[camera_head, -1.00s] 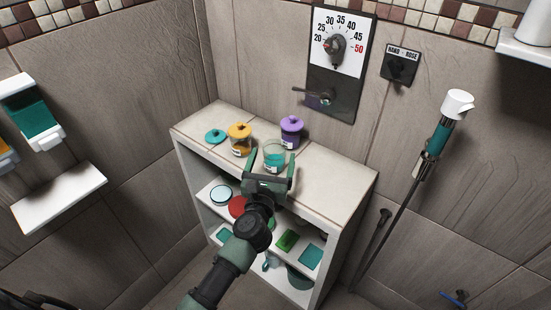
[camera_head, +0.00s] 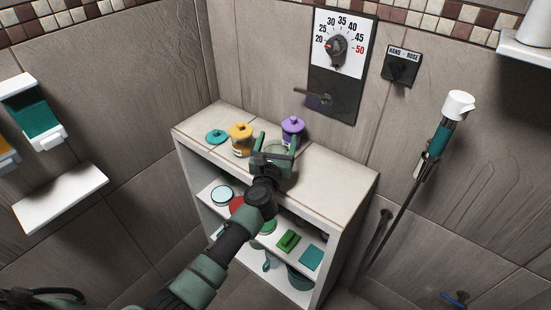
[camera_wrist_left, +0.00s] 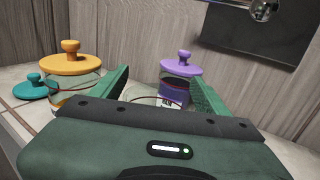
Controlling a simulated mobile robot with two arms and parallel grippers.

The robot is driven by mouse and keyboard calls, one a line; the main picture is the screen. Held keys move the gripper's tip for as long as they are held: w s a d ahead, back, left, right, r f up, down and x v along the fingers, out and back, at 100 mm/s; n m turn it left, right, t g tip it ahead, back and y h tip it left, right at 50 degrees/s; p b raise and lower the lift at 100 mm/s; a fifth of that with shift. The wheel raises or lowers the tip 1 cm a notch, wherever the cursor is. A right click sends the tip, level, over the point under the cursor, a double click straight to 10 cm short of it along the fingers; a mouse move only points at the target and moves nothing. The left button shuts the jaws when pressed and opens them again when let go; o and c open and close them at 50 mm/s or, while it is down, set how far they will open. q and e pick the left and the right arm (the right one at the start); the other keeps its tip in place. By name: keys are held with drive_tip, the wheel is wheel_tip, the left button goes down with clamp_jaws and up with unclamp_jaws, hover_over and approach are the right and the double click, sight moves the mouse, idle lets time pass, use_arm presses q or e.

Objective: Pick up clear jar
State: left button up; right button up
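The clear jar (camera_head: 278,149) stands lidless on top of the white shelf unit, mostly hidden behind my left gripper. In the left wrist view a bit of its glass and rim (camera_wrist_left: 155,101) shows between the fingers. My left gripper (camera_head: 278,142) is open, with one finger on each side of the jar; I cannot tell whether they touch it. The wrist view shows both fingers spread apart (camera_wrist_left: 158,88). A teal lid (camera_head: 216,136) lies at the left of the shelf top. My right gripper is not in view.
A jar with an orange lid (camera_head: 240,138) stands close to the left finger and a jar with a purple lid (camera_head: 292,129) close behind the right one. The tiled wall with a dial panel (camera_head: 337,62) rises behind. The shelf top's right part (camera_head: 335,180) is clear.

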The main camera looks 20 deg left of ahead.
use_arm(q)
clamp_jaws()
drive_tip(key=shift+r, duration=0.15)
